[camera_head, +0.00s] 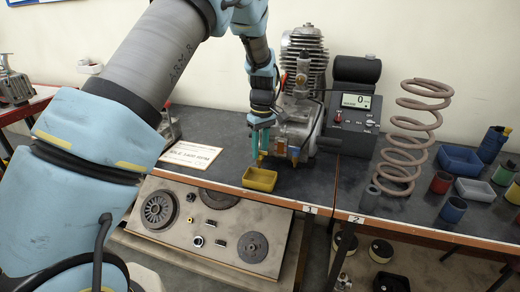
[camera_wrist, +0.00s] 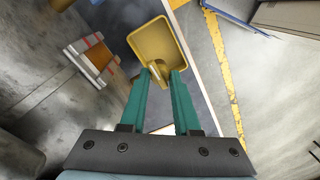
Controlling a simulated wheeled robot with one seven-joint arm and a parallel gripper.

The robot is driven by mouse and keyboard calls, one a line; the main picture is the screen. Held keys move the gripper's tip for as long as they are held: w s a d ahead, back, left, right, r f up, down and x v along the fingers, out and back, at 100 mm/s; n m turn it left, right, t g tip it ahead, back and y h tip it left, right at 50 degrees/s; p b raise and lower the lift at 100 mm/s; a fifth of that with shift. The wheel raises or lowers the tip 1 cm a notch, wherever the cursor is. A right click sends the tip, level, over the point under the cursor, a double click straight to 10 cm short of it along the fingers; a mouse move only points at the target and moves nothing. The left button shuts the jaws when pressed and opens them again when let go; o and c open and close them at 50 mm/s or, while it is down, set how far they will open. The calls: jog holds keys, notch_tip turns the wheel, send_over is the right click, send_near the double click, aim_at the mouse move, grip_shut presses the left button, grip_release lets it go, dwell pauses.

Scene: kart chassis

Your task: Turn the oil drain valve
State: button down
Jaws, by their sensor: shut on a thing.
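The engine (camera_head: 297,128), a finned grey block, stands on the dark bench top in the head view. A small brass-yellow piece that looks like the oil drain valve (camera_wrist: 157,72) sits between my fingertips in the wrist view. My gripper (camera_head: 260,153), with teal fingers, points down at the engine's left side. In the wrist view my gripper (camera_wrist: 161,76) is shut on the valve, whose far side is partly hidden by the fingers. A yellow tray (camera_head: 260,187) lies just below, apart from the fingertips; it also shows in the wrist view (camera_wrist: 142,42).
A black device with a display (camera_head: 352,122) stands right of the engine. A rusty coil spring (camera_head: 407,140), cups and small trays stand farther right. A sign plate (camera_head: 190,155) lies to the left. A sloped board (camera_head: 215,262) with round parts sits below the bench's front edge.

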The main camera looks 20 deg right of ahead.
jog(key=shift+m, duration=0.3)
jog(key=m+b, duration=0.1)
jog(key=m, duration=0.3)
jog(key=shift+m+t, duration=0.3)
jog(key=shift+m, duration=2.1)
jog(key=c, duration=0.6)
grip_release()
jog(key=shift+c, duration=0.2)
jog(key=shift+r, duration=0.1)
notch_tip(320, 180, up, 11)
jog(key=b, duration=0.2)
jog(key=shift+s+d+b, duration=0.25)
jog(key=shift+b, duration=0.05)
jog(key=shift+f, duration=0.2)
